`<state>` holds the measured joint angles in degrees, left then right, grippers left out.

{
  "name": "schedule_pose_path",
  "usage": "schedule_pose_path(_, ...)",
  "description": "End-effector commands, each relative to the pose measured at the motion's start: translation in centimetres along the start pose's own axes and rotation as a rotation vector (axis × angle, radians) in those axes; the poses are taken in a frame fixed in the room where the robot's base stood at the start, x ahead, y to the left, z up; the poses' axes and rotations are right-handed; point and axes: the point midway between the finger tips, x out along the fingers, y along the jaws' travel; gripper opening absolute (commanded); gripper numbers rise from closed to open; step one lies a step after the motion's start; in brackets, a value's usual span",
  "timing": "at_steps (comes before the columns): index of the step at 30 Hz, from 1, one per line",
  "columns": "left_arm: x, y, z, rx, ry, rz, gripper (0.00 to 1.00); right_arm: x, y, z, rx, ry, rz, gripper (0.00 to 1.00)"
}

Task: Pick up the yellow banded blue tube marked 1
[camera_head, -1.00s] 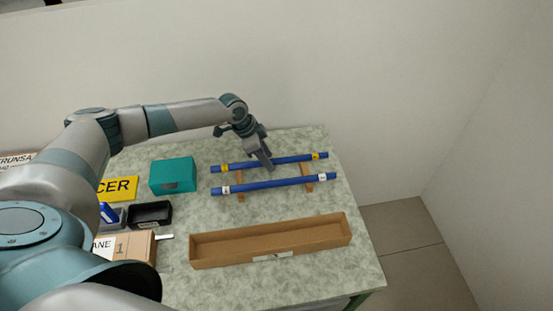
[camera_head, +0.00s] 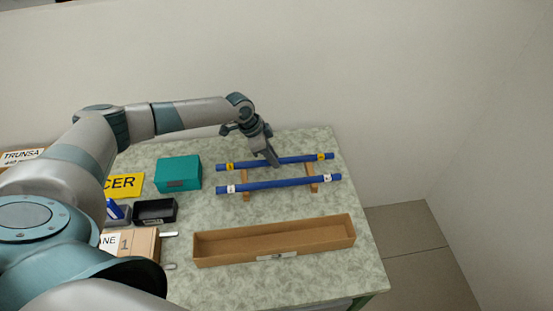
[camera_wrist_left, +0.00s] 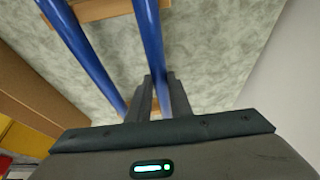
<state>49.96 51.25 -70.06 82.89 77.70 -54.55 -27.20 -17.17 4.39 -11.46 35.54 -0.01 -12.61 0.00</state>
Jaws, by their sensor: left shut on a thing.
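The blue tube with yellow bands (camera_head: 294,160) lies across two wooden supports at the back of the table. My left gripper (camera_head: 272,160) comes down on it from above, near its middle, and is shut on it. In the left wrist view the held tube (camera_wrist_left: 150,35) runs down between the fingers (camera_wrist_left: 156,100). A second blue tube with white bands (camera_head: 275,184) lies in front, roughly parallel; it also shows in the left wrist view (camera_wrist_left: 80,50). The number on the yellow bands is too small to read. My right gripper is not in view.
A long open cardboard tray (camera_head: 330,241) lies at the table's front. A teal box (camera_head: 178,173), a black bin (camera_head: 155,211), a yellow sign (camera_head: 125,184) and a cardboard box (camera_head: 145,243) stand to the left. A wall rises behind the table.

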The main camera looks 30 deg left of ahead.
Motion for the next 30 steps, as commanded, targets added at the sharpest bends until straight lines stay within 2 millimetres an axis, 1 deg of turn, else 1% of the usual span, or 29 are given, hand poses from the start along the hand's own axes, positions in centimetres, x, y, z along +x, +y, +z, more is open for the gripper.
schedule_pose_path(5,-0.8,-0.1,-0.3,0.001,0.001,-0.001,0.0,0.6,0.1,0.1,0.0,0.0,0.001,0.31)
schedule_pose_path(8,-1.8,-0.1,-0.7,0.002,0.003,-0.003,0.0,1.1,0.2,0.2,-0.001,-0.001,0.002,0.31)
schedule_pose_path(12,-3.6,0.0,-1.7,0.003,0.003,-0.002,0.0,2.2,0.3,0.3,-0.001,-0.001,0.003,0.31)
schedule_pose_path(14,-3.7,0.8,-3.0,0.006,0.005,0.002,0.0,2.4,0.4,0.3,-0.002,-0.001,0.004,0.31)
schedule_pose_path(24,-5.2,4.3,-9.5,0.005,0.004,0.0,0.0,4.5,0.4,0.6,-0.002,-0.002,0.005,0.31)
schedule_pose_path(30,-6.0,5.7,-12.1,0.003,0.002,-0.001,0.0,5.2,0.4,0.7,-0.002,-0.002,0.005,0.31)
